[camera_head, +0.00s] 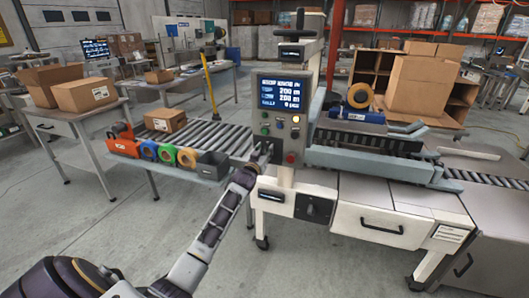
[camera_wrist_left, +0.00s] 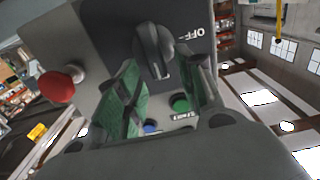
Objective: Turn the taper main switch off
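The main switch (camera_wrist_left: 153,50) is a grey rotary knob on a dark plate in the left wrist view. Its grip bar stands nearly upright in that picture, and an upside-down OFF mark lies to its right. My left gripper (camera_wrist_left: 168,68) is open, with green-padded fingers spread on either side of the knob's lower end. I cannot tell whether they touch it. In the head view the left gripper (camera_head: 261,158) is at the lower left of the taper's control panel (camera_head: 284,112) and mostly covers the switch. My right gripper is not in view.
A red mushroom button (camera_wrist_left: 63,83) sits beside the switch, with a green START button (camera_wrist_left: 180,102) and a blue button (camera_wrist_left: 150,127) close by. A roller conveyor (camera_head: 215,135) and a tray of tape rolls (camera_head: 168,157) lie left of the taper.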

